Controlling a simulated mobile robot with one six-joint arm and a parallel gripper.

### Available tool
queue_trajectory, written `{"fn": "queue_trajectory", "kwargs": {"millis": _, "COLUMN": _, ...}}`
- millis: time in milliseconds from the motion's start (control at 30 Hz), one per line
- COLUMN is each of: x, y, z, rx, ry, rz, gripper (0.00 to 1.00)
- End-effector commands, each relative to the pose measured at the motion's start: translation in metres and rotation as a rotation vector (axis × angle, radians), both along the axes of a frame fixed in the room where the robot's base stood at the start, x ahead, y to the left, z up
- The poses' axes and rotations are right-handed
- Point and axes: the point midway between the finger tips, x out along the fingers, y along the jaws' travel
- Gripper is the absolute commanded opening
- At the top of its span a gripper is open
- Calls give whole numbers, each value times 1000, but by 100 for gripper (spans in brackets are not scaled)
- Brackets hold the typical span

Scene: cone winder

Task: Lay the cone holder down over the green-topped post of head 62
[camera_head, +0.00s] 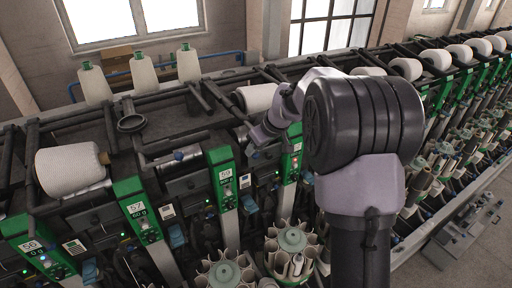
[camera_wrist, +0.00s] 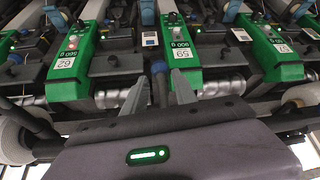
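The green-topped post (camera_wrist: 72,75) with a red button stands at the left of the wrist view; its upside-down plate appears to read 62. What looks like the same post (camera_head: 293,145), with a red light, stands below my wrist in the head view. My gripper (camera_wrist: 160,76) has its two grey fingers on either side of a dark bar (camera_wrist: 160,88), which looks like part of the cone holder. The bar lies between this post and the middle green post. Whether the fingers press on it is unclear. My arm hides much of this area in the head view.
Neighbouring green posts, one marked 59 (camera_head: 222,178) and one marked 57 (camera_head: 140,212), stand to the left. A white yarn cone (camera_head: 70,172) lies at the left, another (camera_head: 256,97) behind my wrist. Upright cones (camera_head: 145,74) stand at the back. A dark ring holder (camera_head: 130,123) stands raised.

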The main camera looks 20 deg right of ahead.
Motion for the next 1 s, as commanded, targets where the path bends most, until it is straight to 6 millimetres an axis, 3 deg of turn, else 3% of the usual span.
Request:
{"fn": "queue_trajectory", "kwargs": {"millis": 167, "x": -4, "y": -2, "z": 9, "rx": 0, "ry": -3, "rz": 0, "gripper": 33}}
{"fn": "queue_trajectory", "kwargs": {"millis": 267, "x": -13, "y": -6, "z": 26, "rx": -1, "ry": -5, "rz": -1, "gripper": 33}}
{"fn": "queue_trajectory", "kwargs": {"millis": 700, "x": -73, "y": -29, "z": 130, "rx": 0, "ry": -3, "rz": -3, "gripper": 33}}
{"fn": "queue_trajectory", "kwargs": {"millis": 833, "x": -82, "y": -32, "z": 145, "rx": 0, "ry": -2, "rz": -1, "gripper": 33}}
{"fn": "queue_trajectory", "kwargs": {"millis": 1000, "x": -86, "y": -33, "z": 150, "rx": 0, "ry": 0, "rz": -1, "gripper": 33}}
